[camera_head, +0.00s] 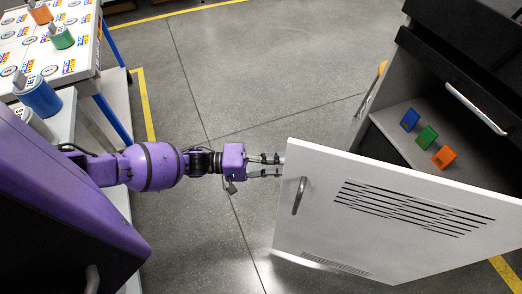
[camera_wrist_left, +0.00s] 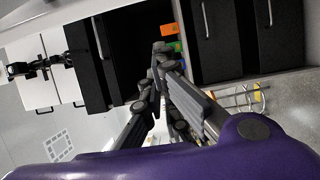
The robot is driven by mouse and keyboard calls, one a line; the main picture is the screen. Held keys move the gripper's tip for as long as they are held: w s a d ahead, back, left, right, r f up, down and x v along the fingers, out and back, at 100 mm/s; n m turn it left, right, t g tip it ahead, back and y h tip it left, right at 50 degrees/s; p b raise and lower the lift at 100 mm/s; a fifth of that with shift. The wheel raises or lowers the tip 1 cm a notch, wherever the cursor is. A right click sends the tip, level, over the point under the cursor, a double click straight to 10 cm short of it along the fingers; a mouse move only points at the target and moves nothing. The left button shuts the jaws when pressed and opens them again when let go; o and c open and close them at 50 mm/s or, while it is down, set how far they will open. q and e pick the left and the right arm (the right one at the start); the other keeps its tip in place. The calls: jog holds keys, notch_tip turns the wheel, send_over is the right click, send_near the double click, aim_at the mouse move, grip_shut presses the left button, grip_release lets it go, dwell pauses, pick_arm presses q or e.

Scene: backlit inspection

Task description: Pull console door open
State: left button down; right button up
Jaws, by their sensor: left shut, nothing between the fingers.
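The white console door (camera_head: 390,245) stands swung open in the head view, with vent slots and a grey handle (camera_head: 299,195) near its left edge. The console (camera_head: 380,85) is at the right, its dark interior exposed. My left gripper (camera_head: 279,166) reaches from the left to the door's free edge, above and left of the handle and apart from it. Its tips are close to the edge; I cannot tell whether they touch it. In the left wrist view the gripper (camera_wrist_left: 160,60) is shut and empty. My right gripper is not in view.
Blue (camera_head: 410,119), green (camera_head: 427,137) and orange (camera_head: 444,157) blocks sit inside the console. A black drawer (camera_head: 455,75) juts above them. A workbench (camera_head: 88,75) with coloured canisters stands at the left. The grey floor (camera_head: 260,70) between is clear.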

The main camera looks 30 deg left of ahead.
pick_arm(q)
jog(key=shift+s+d+f+p, duration=0.15)
jog(key=shift+s+p, duration=0.25)
jog(key=shift+s, duration=1.5)
jog(key=shift+s, duration=0.15)
